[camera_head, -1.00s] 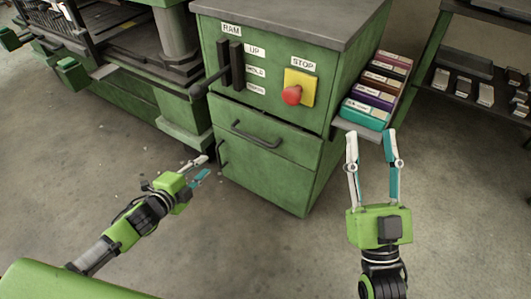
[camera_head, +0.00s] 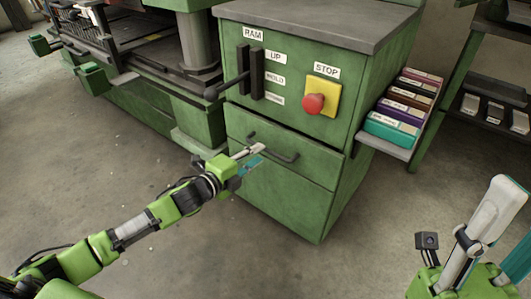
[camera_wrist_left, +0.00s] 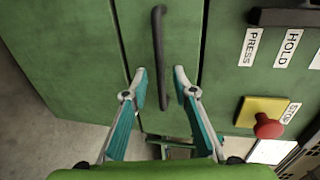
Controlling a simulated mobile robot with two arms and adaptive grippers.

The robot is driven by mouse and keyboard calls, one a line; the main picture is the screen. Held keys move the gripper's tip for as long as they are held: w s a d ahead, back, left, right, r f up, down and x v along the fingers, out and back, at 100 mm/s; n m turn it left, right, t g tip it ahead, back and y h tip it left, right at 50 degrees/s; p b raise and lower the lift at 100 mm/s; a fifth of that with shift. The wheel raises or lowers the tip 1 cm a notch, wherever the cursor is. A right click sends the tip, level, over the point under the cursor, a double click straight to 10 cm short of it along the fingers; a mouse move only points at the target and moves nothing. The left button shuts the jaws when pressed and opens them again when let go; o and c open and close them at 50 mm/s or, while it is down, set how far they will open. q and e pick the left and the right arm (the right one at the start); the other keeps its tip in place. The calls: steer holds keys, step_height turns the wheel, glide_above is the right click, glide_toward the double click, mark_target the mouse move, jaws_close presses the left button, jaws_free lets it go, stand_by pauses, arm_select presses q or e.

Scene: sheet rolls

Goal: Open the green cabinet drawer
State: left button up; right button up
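The green cabinet (camera_head: 290,205) stands in the middle of the head view. Its upper drawer (camera_head: 315,168) looks closed and has a dark bar handle (camera_head: 285,157). My left gripper (camera_head: 262,155) is in front of the drawer at the handle. In the left wrist view the gripper (camera_wrist_left: 159,80) is open, with one finger on each side of the handle (camera_wrist_left: 161,60); I cannot tell whether the fingers touch it. My right gripper (camera_head: 510,240) is at the lower right of the head view, partly cut off, with its fingers apart and away from the cabinet.
A red stop button (camera_head: 313,103) on a yellow plate and a black lever (camera_head: 228,84) are above the drawer. A side shelf (camera_head: 392,146) holds several coloured boxes. A green press machine stands at the left. The floor in front is clear.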

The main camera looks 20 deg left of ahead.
arm_select(q)
steer(key=shift+b+x, duration=0.7)
steer(key=shift+x, duration=1.95)
jaws_close()
